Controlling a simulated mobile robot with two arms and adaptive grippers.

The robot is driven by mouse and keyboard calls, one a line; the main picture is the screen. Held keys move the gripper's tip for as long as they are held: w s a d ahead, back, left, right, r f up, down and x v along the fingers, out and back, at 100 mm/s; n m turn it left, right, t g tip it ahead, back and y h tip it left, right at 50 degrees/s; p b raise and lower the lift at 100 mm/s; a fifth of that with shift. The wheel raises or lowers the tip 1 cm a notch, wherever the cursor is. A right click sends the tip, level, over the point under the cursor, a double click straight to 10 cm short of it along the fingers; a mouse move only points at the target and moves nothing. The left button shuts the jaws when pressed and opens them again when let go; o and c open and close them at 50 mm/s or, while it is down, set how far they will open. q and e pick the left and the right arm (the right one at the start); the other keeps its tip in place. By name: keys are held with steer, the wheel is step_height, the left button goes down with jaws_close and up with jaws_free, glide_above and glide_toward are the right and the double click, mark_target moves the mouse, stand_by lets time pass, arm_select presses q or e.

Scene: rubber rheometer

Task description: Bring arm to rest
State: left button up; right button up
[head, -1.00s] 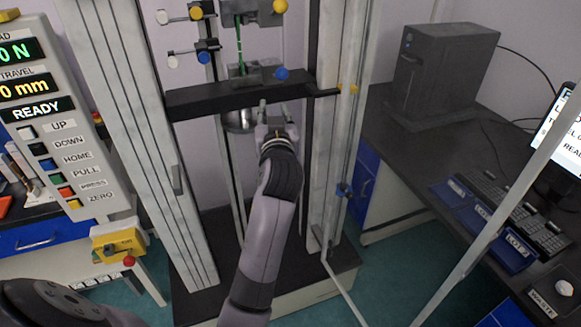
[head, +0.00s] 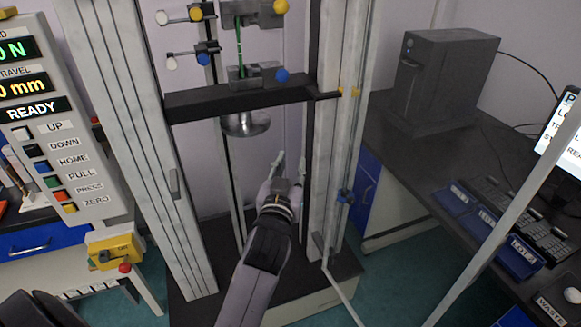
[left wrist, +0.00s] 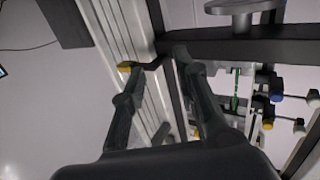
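My left gripper (head: 289,163) is in front of the test frame, below its dark crossbar (head: 215,103) and beside the right upright (head: 328,210). Its fingers are spread apart, with nothing between them. In the left wrist view, the open fingers (left wrist: 160,64) show with the white upright and dark crossbar behind them. A green strip (head: 239,48) stands upright between the upper grip (head: 258,14) and the lower grip (head: 262,76). It also shows, small, in the left wrist view (left wrist: 234,92). My right gripper is not in view.
A control panel (head: 60,150) reading READY stands at the left, above a yellow switch box (head: 112,246). A round metal piece (head: 245,124) hangs under the crossbar. At the right, a desk holds a dark computer tower (head: 440,75), a keyboard and blue lot trays (head: 520,260).

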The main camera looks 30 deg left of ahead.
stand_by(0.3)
arm_select(q)
steer(key=w+d+f+m+g+h, duration=0.1)
steer(key=d+f+g+h, duration=0.1)
steer(key=f, duration=0.8)
steer(key=d+f+m+g+h, duration=0.1)
steer(key=d+f+m, duration=0.15)
steer(key=f, duration=0.85)
steer(key=s+d+f+g+h, duration=0.1)
steer(key=s+f+g, duration=0.15)
steer(key=f, duration=0.55)
steer(key=s+d+f+m+g+h, duration=0.1)
steer(key=s+f, duration=0.3)
steer(key=f, duration=0.3)
steer(key=s+d+f+g, duration=0.2)
steer(key=s+f, duration=0.1)
steer(key=f, duration=0.5)
steer(key=s+a+f+m+g+h, duration=0.1)
steer(key=s+f+g, duration=0.3)
steer(key=s+f, duration=1.35)
steer(key=s+a+f+g, duration=0.2)
steer(key=s, duration=0.9)
steer(key=s+a+f+g, duration=0.1)
steer(key=s+f, duration=0.2)
steer(key=s, duration=0.7)
steer(key=shift+s+a+f+g+b, duration=0.2)
steer(key=shift+s+a+g+b, duration=0.1)
steer(key=shift+s+a+g, duration=0.05)
steer(key=shift+c, duration=0.5)
